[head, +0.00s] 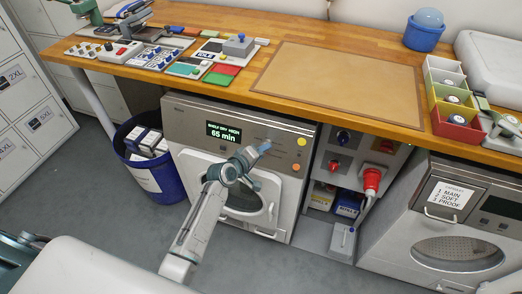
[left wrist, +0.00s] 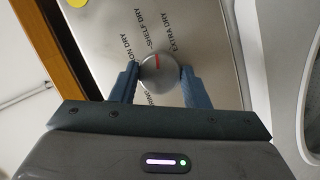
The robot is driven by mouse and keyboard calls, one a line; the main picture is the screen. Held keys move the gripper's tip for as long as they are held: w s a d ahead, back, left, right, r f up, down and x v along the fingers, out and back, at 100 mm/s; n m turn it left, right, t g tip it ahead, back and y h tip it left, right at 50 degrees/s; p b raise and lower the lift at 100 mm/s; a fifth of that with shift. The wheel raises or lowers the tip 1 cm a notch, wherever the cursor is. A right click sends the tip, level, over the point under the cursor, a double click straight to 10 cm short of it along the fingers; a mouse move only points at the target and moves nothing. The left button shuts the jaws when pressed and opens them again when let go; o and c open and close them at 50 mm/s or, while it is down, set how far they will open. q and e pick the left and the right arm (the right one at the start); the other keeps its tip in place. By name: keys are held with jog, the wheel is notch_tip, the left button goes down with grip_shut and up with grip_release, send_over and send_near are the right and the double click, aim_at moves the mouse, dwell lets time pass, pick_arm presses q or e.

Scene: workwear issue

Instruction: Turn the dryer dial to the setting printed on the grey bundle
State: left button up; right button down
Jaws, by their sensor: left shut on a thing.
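The dryer (head: 190,122) stands under the bench, with its display reading "SHELF DRY HIGH 65 min". My left gripper (head: 262,148) is at its control panel and hides the dial in the head view. In the left wrist view the round grey dial (left wrist: 160,72) sits between the two blue fingers of my left gripper (left wrist: 158,78), which are shut on it. Its red mark points up, towards the "SHELF DRY" label; "EXTRA DRY" is to the right and "IRON DRY", partly hidden, to the left. I cannot make out a grey bundle. My right gripper is not in view.
A wooden bench (head: 240,98) with a brown mat (head: 340,80) runs above the dryer. A blue bin (head: 155,185) stands left of it. A red plug (head: 371,180) and a second machine (head: 450,225) are to the right. Grey floor is clear in front.

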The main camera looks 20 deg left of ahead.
pick_arm(q)
jog(key=shift+r+m+g+y+p, duration=0.1)
jog(key=shift+m+g+y+p, duration=0.25)
jog(key=shift+m+p, duration=0.75)
jog(key=shift+m+g+y+p, duration=0.35)
jog(key=shift+m+p, duration=0.25)
jog(key=shift+m, duration=1)
jog(key=o, duration=1)
jog(key=shift+c, duration=0.2)
jog(key=v, duration=1)
jog(key=shift+s+r+b, duration=0.25)
jog(key=shift+s+b, duration=0.1)
jog(key=shift+b, duration=0.1)
